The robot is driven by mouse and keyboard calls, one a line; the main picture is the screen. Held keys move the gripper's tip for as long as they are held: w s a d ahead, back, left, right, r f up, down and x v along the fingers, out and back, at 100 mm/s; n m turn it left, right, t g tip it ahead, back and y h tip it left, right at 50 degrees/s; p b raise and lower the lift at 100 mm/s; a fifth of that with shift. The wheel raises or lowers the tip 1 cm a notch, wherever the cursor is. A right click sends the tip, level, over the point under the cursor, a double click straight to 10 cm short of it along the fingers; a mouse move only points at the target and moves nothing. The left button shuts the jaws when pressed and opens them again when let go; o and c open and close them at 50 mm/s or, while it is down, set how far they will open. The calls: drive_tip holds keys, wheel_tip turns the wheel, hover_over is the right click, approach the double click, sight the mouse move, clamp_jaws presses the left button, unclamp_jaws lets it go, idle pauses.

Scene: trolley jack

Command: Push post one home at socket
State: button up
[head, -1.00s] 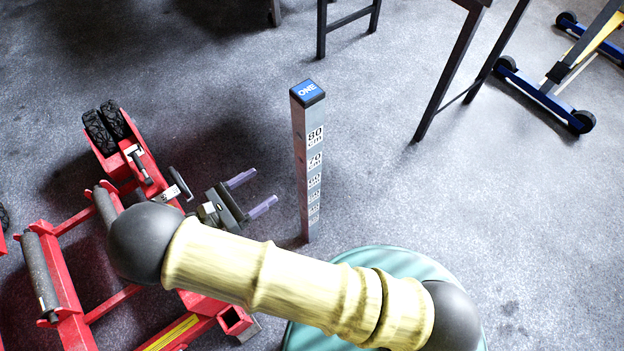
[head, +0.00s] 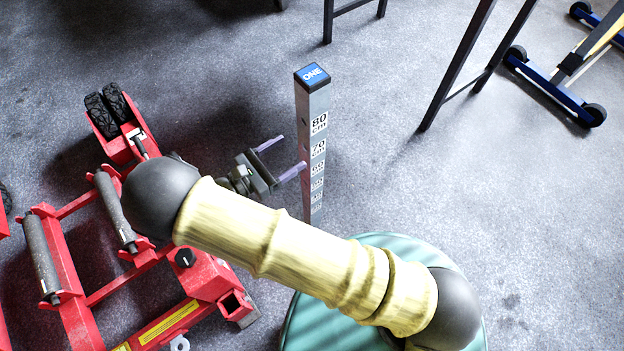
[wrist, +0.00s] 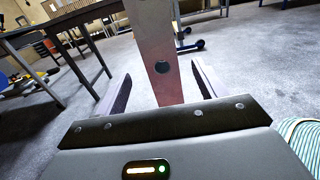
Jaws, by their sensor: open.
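Post one is a tall square grey post (head: 312,140) with a blue top marked ONE and centimetre marks down its side. It stands upright right of the red frame; its foot is not clearly visible. My gripper (head: 281,155) is open at mid-height on the post, its near finger overlapping the post's edge. In the wrist view the post (wrist: 160,50) shows between the two spread fingers, with no clear contact. The red frame (head: 205,285) has an open square tube end (head: 233,304) at lower right; I cannot tell whether this is the socket.
A teal round-topped thing (head: 300,325) lies below my arm. Dark table legs (head: 460,65) stand at upper right, with a blue wheeled stand (head: 555,95) beyond. The floor right of the post is clear.

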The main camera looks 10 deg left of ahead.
sight(301, 146)
drive_tip(key=shift+b+x, duration=0.3)
drive_tip(key=shift+x, duration=2.1)
drive_tip(key=b+x, duration=0.1)
drive_tip(key=x, duration=0.4)
drive_tip(key=shift+w+d+f+b, duration=0.1)
drive_tip(key=shift+d+f+b, duration=0.1)
drive_tip(key=shift+d+b, duration=0.1)
drive_tip(key=shift+a, duration=0.15)
drive_tip(key=shift+a, duration=0.1)
drive_tip(key=shift+c, duration=0.2)
clamp_jaws()
drive_tip(key=shift+r, duration=0.2)
